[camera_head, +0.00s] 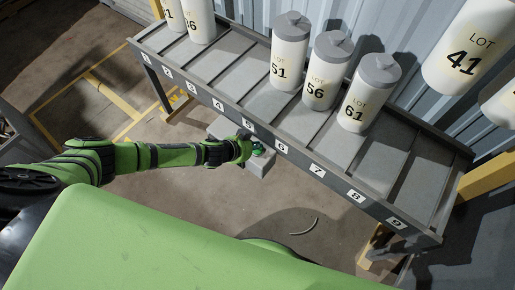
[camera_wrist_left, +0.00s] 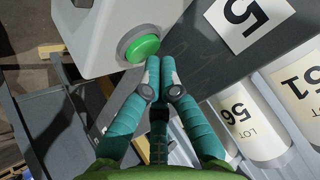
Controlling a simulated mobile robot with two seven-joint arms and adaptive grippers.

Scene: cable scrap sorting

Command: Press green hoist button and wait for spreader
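The green hoist button (camera_wrist_left: 142,48) is a round dome in a grey ring on a light grey box (camera_wrist_left: 105,30). The box also shows in the head view (camera_head: 259,165), at the front edge of the rack near slots 5 and 6. My left gripper (camera_wrist_left: 160,64) has its two teal fingers together, with nothing between them. Its fingertips are right beside the button's lower right edge in the wrist view; I cannot tell whether they touch it. In the head view the left gripper (camera_head: 250,149) covers part of the box. My right gripper is not in view. I cannot identify a spreader.
A grey rack (camera_head: 215,95) with numbered slots runs diagonally. Canisters marked 51 (camera_head: 290,50), 56 (camera_head: 327,70) and 61 (camera_head: 369,92) stand on it. A canister marked 41 (camera_head: 468,48) is at upper right. A thin cable piece (camera_head: 306,228) lies on the floor.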

